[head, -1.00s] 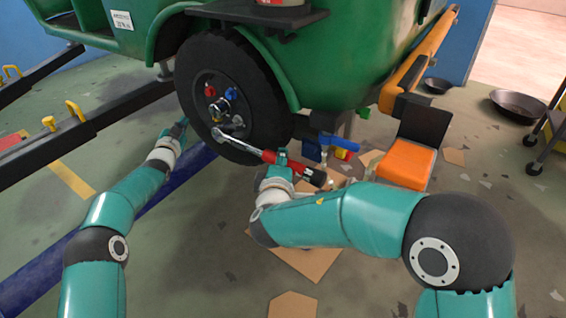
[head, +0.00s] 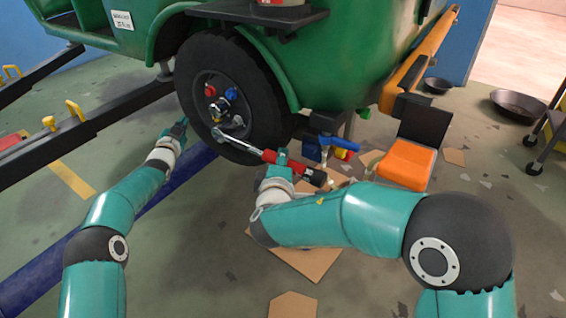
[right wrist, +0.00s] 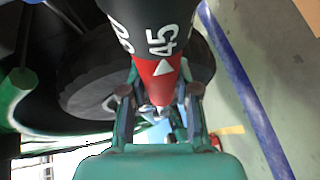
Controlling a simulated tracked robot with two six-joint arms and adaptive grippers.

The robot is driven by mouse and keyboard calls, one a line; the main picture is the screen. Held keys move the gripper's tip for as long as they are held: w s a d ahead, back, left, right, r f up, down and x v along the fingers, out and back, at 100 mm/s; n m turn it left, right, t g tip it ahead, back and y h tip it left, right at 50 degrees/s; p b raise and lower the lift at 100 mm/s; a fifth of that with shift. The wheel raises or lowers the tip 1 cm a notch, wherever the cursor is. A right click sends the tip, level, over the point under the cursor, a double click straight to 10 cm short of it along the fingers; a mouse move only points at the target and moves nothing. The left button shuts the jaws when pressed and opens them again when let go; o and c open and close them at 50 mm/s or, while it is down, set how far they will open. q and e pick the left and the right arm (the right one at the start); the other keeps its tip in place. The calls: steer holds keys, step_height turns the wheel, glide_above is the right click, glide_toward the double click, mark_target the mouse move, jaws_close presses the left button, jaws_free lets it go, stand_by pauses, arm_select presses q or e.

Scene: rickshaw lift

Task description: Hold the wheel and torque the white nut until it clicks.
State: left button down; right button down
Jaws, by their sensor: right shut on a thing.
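The black-tyred wheel (head: 262,100) is mounted under the green rickshaw body. Its grey hub carries a red nut (head: 210,90) and a blue nut (head: 231,91). The torque wrench (head: 255,152) has its head low on the hub; I cannot make out the white nut, which may be hidden under it. My right gripper (head: 281,158) is shut on the wrench's red handle. The right wrist view shows the handle (right wrist: 157,72), with a white triangle by "45", between the fingers (right wrist: 158,100). My left gripper (head: 179,127) is at the tyre's lower left; contact and finger opening are unclear.
A lift arm (head: 110,115) with yellow handles runs in from the left. A blue tube (head: 110,215) lies on the floor. A blue-handled tool (head: 335,142) is behind the wrench.

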steer(key=shift+r, duration=0.15)
arm_select(q)
steer(key=shift+w+d, duration=0.5)
steer(key=shift+w, duration=0.1)
steer(key=shift+w+r, duration=0.1)
steer(key=shift+d, duration=0.4)
arm_select(e)
steer(key=shift+s+r, duration=0.1)
stand_by(0.8)
arm_select(q)
steer(key=shift+w+a, duration=0.1)
steer(key=shift+a, duration=0.05)
arm_select(e)
steer(key=shift+w+d, duration=0.25)
steer(key=shift+w, duration=0.2)
stand_by(1.4)
steer(key=shift+w+d, duration=0.45)
steer(key=shift+w, duration=0.2)
stand_by(1.4)
steer(key=shift+f, duration=0.25)
